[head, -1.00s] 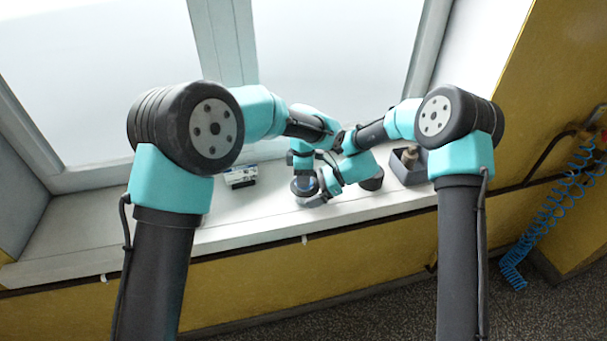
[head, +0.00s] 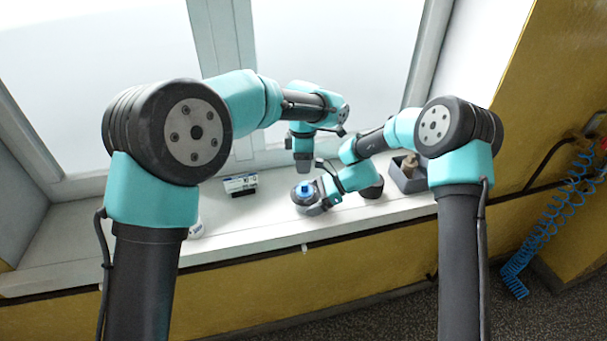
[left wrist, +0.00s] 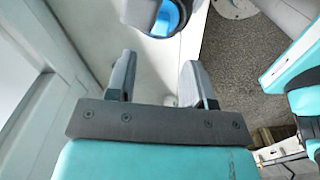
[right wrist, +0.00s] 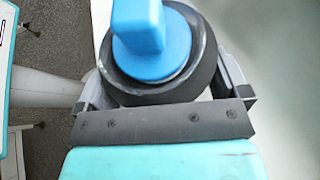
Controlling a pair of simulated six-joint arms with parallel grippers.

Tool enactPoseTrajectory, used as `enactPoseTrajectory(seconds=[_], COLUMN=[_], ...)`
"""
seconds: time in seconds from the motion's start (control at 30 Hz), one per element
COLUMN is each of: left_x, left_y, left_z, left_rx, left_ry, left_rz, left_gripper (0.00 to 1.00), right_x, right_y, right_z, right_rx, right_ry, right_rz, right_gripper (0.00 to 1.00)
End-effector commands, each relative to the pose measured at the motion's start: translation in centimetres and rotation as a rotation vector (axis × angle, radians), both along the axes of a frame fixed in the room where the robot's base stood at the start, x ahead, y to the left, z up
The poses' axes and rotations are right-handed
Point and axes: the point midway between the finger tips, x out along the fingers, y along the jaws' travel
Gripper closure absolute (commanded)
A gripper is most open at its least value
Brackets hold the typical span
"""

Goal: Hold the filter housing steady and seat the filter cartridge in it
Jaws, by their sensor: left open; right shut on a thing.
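The filter housing is a dark round cup (right wrist: 205,70), standing on the white ledge in the head view (head: 300,198). The blue filter cartridge (right wrist: 150,38), with a raised grip tab, sits inside the housing's rim; how deep it sits I cannot tell. The blue also shows in the head view (head: 306,187) and at the top of the left wrist view (left wrist: 168,15). My right gripper (head: 322,197) is shut around the housing, one finger on each side. My left gripper (head: 302,168) is open and empty above and apart from the cartridge; its spread fingers show in the left wrist view (left wrist: 158,75).
A grey open box (head: 408,181) with a brownish item inside stands right of the housing. A small black-and-white labelled item (head: 240,184) lies to the left. The window frame rises behind. The ledge's front edge drops to a yellow wall (head: 300,272).

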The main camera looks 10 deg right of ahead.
Motion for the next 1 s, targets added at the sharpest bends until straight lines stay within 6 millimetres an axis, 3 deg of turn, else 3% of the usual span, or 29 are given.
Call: enactPoseTrajectory(seconds=[0.1,0.3,0.87,0.9,1.0], left_x=[0.0,0.0,0.0,0.0,0.0], left_y=[-0.1,0.0,0.0,0.0,0.0], left_z=[2.0,3.6,3.7,3.7,3.7], left_rx=[-0.002,-0.001,0.0,0.0,0.0], left_ry=[-0.003,0.0,0.0,0.0,0.0], left_rz=[-0.001,0.0,0.0,0.0,0.0], left_gripper=[0.52,0.52,0.52,0.52,0.52], right_x=[0.0,0.0,0.0,0.0,0.0], right_y=[0.0,0.0,0.0,0.0,0.0], right_z=[-0.1,-0.1,-0.1,-0.1,-0.1], right_rx=[-0.001,-0.001,-0.001,-0.001,-0.001], right_ry=[0.001,0.001,0.001,0.001,0.001], right_rz=[0.0,0.0,0.0,0.0,0.0], right_gripper=[0.19,0.19,0.19,0.05,0.0])
